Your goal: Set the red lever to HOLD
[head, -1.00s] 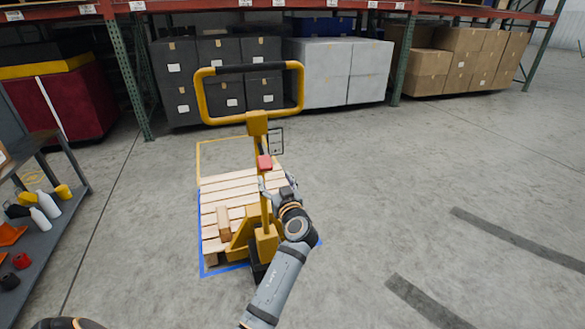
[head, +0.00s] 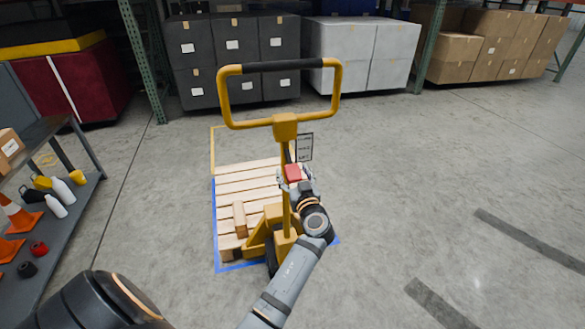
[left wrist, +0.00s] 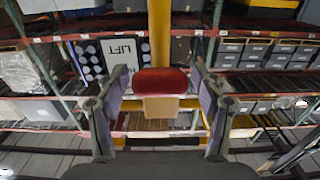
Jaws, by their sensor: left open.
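The red lever (head: 292,172) sits on the yellow post of a pallet jack (head: 286,131), below its loop handle. In the left wrist view the red lever (left wrist: 161,80) shows as a red-topped block in front of the post. My left gripper (head: 296,184) is at the lever. The left wrist view shows the left gripper (left wrist: 159,72) open, with one finger on each side of the lever and gaps between. A label plate (head: 304,147) stands beside the post; its word LIFT (left wrist: 123,48) reads in the wrist view. I see no HOLD mark. My right gripper is not in view.
The jack stands at a wooden pallet (head: 245,178) inside floor tape. A shelf cart (head: 60,222) with bottles and cones is at left. Racks with dark totes (head: 232,45) and cartons (head: 478,50) line the back. Floor to the right is clear.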

